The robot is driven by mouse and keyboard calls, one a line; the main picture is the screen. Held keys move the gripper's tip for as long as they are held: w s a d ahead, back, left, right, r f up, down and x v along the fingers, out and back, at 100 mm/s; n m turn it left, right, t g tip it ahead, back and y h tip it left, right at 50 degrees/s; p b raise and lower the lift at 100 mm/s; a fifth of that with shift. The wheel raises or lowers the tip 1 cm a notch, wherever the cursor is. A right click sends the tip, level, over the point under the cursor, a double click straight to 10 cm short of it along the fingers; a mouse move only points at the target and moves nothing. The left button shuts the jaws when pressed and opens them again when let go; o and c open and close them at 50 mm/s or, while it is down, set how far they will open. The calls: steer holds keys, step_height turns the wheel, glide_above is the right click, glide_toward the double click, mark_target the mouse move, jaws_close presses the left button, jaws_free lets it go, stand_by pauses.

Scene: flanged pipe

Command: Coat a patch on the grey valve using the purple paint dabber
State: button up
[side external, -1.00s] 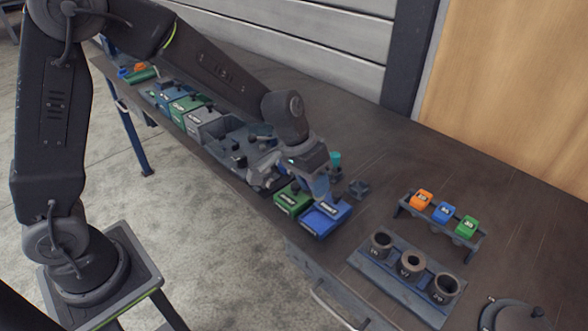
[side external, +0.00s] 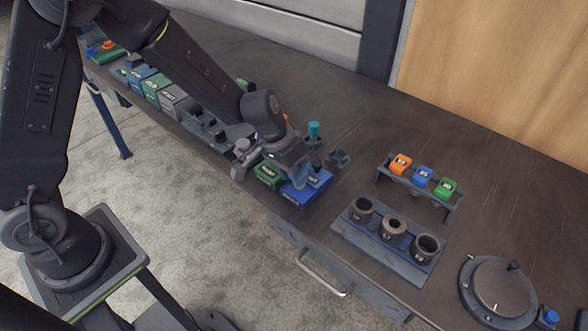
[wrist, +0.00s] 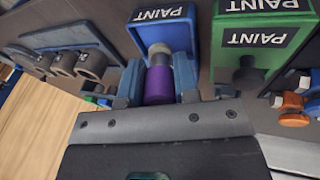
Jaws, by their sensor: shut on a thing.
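The purple paint dabber (wrist: 158,86) is between the fingers of my gripper (wrist: 160,88) in the wrist view, and the gripper is shut on it. Its pale grey end (wrist: 160,50) points at the blue box labelled PAINT (wrist: 183,36); I cannot tell whether it is inside the box or just above it. In the side view my gripper (side external: 297,178) is low over the blue paint box (side external: 311,190), and the dabber is hidden. I cannot make out the grey valve with certainty in either view.
A teal-topped item (side external: 314,130) stands behind. A block with several dark cups (side external: 393,224) and a rack of coloured blocks (side external: 422,176) stand to the right. Bare bench lies behind them.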

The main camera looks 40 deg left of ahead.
steer(key=shift+f, duration=0.6)
stand_by(1.3)
steer(key=shift+r, duration=0.15)
steer(key=shift+r, duration=3.4)
steer(key=shift+a, duration=0.1)
steer(key=w+a+r, duration=0.1)
steer(key=a+r, duration=0.3)
steer(key=a, duration=0.5)
steer(key=w+a+r, duration=0.1)
steer(key=a+r, duration=0.3)
steer(key=a, duration=0.6)
steer(key=shift+d+f, duration=0.2)
steer(key=shift+f, duration=1.85)
